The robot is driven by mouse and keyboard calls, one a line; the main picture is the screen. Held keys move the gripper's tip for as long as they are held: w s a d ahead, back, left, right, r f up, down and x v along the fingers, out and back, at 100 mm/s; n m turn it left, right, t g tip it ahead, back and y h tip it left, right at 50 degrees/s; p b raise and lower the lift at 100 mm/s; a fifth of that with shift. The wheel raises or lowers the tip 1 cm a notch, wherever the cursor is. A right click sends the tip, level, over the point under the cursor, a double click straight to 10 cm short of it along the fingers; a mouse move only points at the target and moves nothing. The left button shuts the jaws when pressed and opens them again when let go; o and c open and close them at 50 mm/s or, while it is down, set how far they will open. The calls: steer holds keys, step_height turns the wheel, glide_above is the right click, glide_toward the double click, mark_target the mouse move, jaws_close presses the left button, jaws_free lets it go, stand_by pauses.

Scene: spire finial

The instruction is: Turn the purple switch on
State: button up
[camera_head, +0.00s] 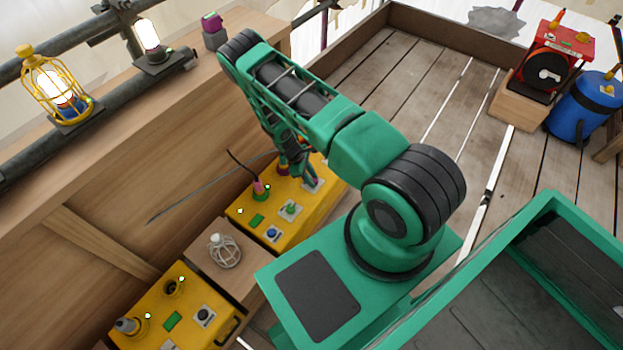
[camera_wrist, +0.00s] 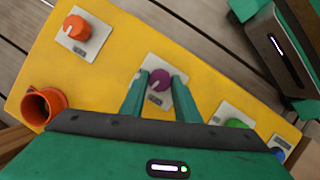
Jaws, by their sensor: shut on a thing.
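The purple switch (camera_wrist: 160,79) is a round knob on a pale plate (camera_wrist: 152,103) set in the yellow box (camera_wrist: 110,65). In the wrist view, my gripper's two green fingers (camera_wrist: 159,86) stand on either side of the knob and are shut on it. The knob's pointer direction is hard to make out. In the head view, my gripper (camera_head: 301,172) reaches down over the far part of the yellow box (camera_head: 262,226), and my arm hides much of the purple switch there.
In the wrist view, an orange knob (camera_wrist: 76,28) and an orange socket (camera_wrist: 42,105) lie left, and a green knob (camera_wrist: 237,124) and a blue one (camera_wrist: 280,153) lie right. A wooden wall (camera_head: 150,165) with lamps runs along the left. A pink plug (camera_head: 258,187) with a cable stands on the box.

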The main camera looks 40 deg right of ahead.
steer(key=m, duration=0.1)
steer(key=m+y, duration=0.1)
steer(key=m, duration=0.1)
steer(key=m+g, duration=0.1)
steer(key=shift+w+d+r+m, duration=0.1)
steer(key=shift+w+d+m, duration=0.2)
steer(key=shift+w+d, duration=0.1)
steer(key=m+y, duration=0.1)
steer(key=m, duration=0.2)
steer(key=shift+d+m+g+y, duration=0.15)
steer(key=shift+m+g+y, duration=0.15)
steer(key=shift+m+y, duration=0.1)
steer(key=m+y, duration=0.1)
steer(key=m, duration=0.3)
steer(key=shift+d+m+y, duration=0.15)
steer(key=shift+m+y, duration=0.65)
steer(key=shift+m, duration=0.6)
steer(key=o, duration=0.9)
steer(key=shift+o, duration=0.7)
steer(key=shift+s, duration=0.1)
